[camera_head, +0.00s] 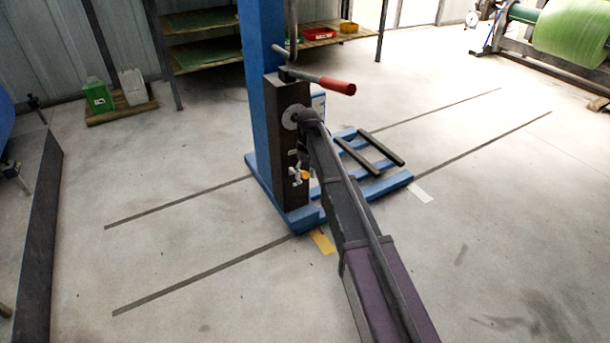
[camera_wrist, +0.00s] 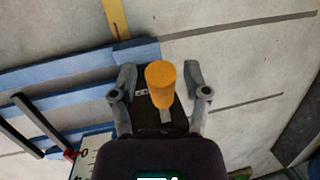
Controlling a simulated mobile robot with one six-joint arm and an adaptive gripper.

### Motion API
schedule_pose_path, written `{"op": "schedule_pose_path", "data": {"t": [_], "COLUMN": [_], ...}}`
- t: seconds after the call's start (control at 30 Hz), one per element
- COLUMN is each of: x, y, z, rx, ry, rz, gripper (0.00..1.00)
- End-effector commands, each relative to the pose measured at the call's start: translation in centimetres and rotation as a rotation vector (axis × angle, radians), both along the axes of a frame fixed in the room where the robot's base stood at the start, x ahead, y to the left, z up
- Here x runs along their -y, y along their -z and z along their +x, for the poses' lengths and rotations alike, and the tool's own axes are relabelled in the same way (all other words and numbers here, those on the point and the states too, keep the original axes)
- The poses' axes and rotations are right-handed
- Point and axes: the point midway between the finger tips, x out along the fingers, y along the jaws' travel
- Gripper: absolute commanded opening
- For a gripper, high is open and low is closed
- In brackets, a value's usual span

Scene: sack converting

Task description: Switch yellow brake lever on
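The yellow brake lever (camera_wrist: 160,84) shows in the wrist view as a rounded yellow knob with a short pale stem below it. My gripper (camera_wrist: 160,72) is open, with one grey finger on each side of the knob and a visible gap to both. In the head view the yellow lever (camera_head: 304,176) is a small spot low on the dark box (camera_head: 290,140) of the blue column. My arm passes just to its right there, and I cannot make out the fingers clearly.
The blue column (camera_head: 262,60) stands on a blue base (camera_head: 385,184) with dark bars. A red-handled crank (camera_head: 338,86) sticks out above. Shelves with trays (camera_head: 310,34) and a green container (camera_head: 98,96) stand behind. Open floor lies on both sides.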

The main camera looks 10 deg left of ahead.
Motion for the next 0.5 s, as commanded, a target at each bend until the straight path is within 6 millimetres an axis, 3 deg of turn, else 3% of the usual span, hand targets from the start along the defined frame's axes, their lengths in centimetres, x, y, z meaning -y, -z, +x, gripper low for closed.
{"op": "schedule_pose_path", "data": {"t": [0.5], "x": [0.11], "y": [-0.08], "z": [-0.63], "rx": [-0.005], "ry": [0.004], "rz": [0.003], "gripper": [0.71]}}
